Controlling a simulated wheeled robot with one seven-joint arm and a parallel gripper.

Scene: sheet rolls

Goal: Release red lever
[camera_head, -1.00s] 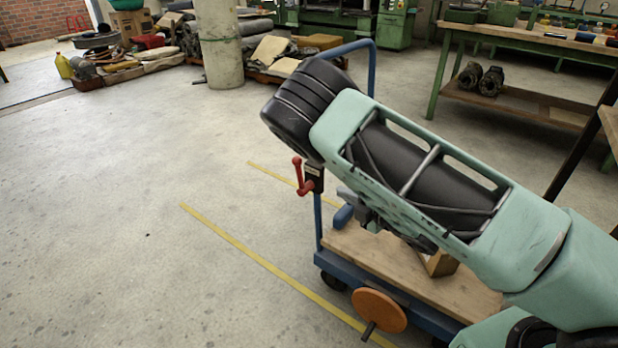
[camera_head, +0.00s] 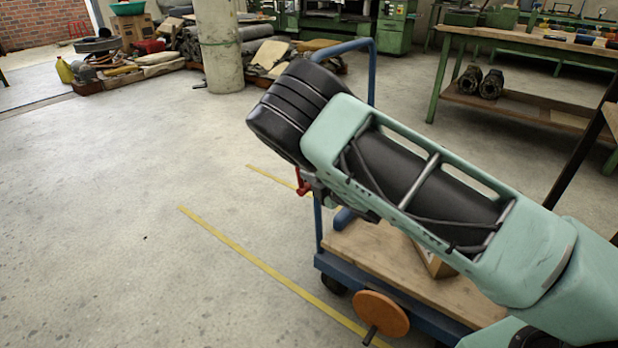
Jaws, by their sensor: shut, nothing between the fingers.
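The red lever (camera_head: 303,182) is on the blue post of a cart, and only a small part shows just below the black end of my arm. The rest of it and its dark mount are hidden behind the arm. My gripper (camera_head: 322,190) shows only as a grey and black sliver under the arm, beside the lever's right side. It is shut and holds nothing. I cannot tell whether it touches the lever, because the arm covers its fingertips.
The blue cart (camera_head: 345,262) has a wooden deck (camera_head: 385,262) with a cardboard box (camera_head: 432,262) on it. A round orange-brown disc (camera_head: 381,313) is at its front edge. Clear floor with yellow lines (camera_head: 250,257) lies left.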

